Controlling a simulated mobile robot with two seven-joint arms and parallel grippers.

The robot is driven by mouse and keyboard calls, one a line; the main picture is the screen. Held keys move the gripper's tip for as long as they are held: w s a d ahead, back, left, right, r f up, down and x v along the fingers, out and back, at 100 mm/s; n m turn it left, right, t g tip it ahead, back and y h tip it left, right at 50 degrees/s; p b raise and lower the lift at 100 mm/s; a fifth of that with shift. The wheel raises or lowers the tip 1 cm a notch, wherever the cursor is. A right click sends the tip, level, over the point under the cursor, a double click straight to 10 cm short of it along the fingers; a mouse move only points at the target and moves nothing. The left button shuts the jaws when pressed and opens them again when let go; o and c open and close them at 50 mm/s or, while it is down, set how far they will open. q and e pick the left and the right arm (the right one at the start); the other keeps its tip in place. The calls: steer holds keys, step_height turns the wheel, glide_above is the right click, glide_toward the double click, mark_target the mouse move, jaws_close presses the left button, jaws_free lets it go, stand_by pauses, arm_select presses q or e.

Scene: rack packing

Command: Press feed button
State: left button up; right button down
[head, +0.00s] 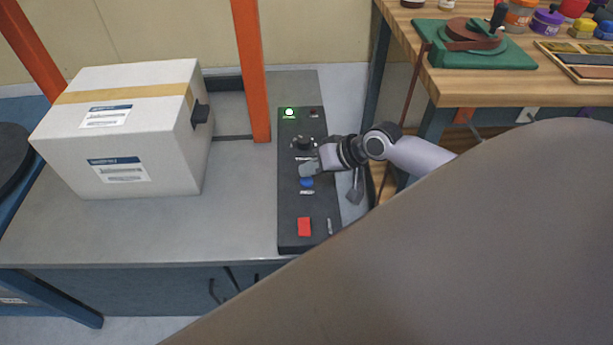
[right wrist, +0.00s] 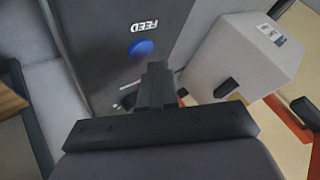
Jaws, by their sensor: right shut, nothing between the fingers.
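The blue feed button (head: 306,182) sits on a dark control panel (head: 290,207) at the middle of the head view. In the right wrist view the blue button (right wrist: 141,49) shows uncovered beside a white "FEED" label (right wrist: 145,24). My right gripper (head: 308,170) is shut and empty, with its tips right beside the button. In the right wrist view the closed fingers (right wrist: 156,72) end just below the button in the picture. I cannot tell whether they touch the panel. My left gripper is not in view.
The panel also carries a lit green light (head: 290,113), a black knob (head: 302,144) and a red button (head: 304,227). A taped white box (head: 150,125) stands left of an orange post (head: 250,70). A wooden workbench (head: 480,90) with craft items is at the right.

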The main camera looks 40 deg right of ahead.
mark_target(311, 181)
steer(key=shift+f, duration=0.2)
steer(key=shift+f, duration=0.25)
steer(key=shift+f, duration=0.45)
stand_by(0.8)
steer(key=shift+r+p, duration=0.85)
steer(key=shift+p, duration=0.05)
step_height(311, 181, up, 5)
steer(key=p, duration=0.5)
steer(key=shift+r, duration=0.1)
stand_by(0.6)
